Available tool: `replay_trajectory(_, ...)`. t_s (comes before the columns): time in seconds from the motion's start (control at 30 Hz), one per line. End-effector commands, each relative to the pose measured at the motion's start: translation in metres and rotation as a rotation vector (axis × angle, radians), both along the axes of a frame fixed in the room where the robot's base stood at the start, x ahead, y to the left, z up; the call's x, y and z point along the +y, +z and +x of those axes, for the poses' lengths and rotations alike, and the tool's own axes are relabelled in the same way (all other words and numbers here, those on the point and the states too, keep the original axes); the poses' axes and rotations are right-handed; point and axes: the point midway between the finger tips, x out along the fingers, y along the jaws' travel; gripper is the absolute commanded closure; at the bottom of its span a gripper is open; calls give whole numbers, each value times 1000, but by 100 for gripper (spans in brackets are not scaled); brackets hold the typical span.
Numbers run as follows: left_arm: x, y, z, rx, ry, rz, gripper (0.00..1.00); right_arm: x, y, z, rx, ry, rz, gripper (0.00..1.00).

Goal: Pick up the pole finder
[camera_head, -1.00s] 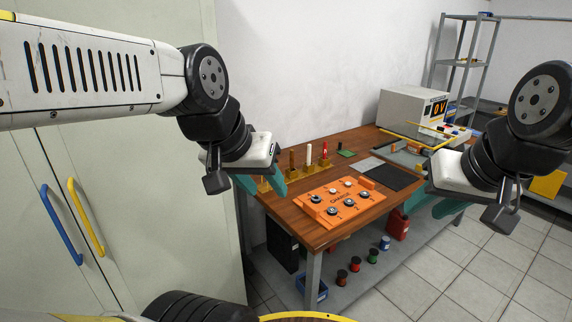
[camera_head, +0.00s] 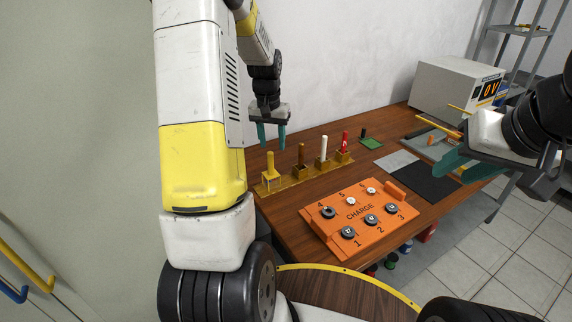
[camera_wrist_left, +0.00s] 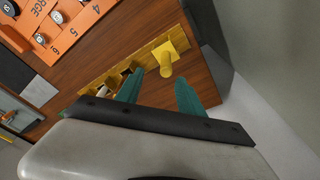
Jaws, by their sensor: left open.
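Several upright tools stand in a yellow-brown rack (camera_head: 312,173) at the back left of the wooden table: a yellow tool (camera_head: 270,165), a brown one (camera_head: 302,154), a white one (camera_head: 324,148) and a red one (camera_head: 345,140). I cannot tell for certain which is the pole finder. My left gripper (camera_head: 270,137) is open and empty, above the rack's left end. In the left wrist view its fingers (camera_wrist_left: 158,92) point toward the rack, near the yellow tool (camera_wrist_left: 167,58), not around it. My right gripper (camera_head: 452,166) is over the table's right side; its opening is unclear.
An orange CHARGE block (camera_head: 344,243) with round pieces lies in front of the rack. A dark mat (camera_head: 431,183), a grey tray (camera_head: 428,138) and a 0 V power unit (camera_head: 450,90) are farther right. A green item (camera_head: 371,143) lies beyond the rack.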

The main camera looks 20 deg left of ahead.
Motion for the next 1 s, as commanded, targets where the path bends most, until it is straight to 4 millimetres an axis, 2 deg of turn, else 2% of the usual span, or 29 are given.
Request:
replay_trajectory(0.03, 3, -9, 4, 10, 1, 2, 55, 0, 0, 0, 0, 0, 0, 64)
replay_trajectory(0.2, 8, -26, 8, 21, 3, 5, 55, 0, 0, 0, 0, 0, 0, 64)
replay_trajectory(0.47, 9, -56, 8, 21, 3, 5, 55, 0, 0, 0, 0, 0, 0, 64)
replay_trajectory(0.7, 10, -90, 7, 22, 3, 4, 55, 0, 0, 0, 0, 0, 0, 64)
replay_trajectory(1.0, 10, -96, 9, 18, 3, 5, 55, 0, 0, 0, 0, 0, 0, 64)
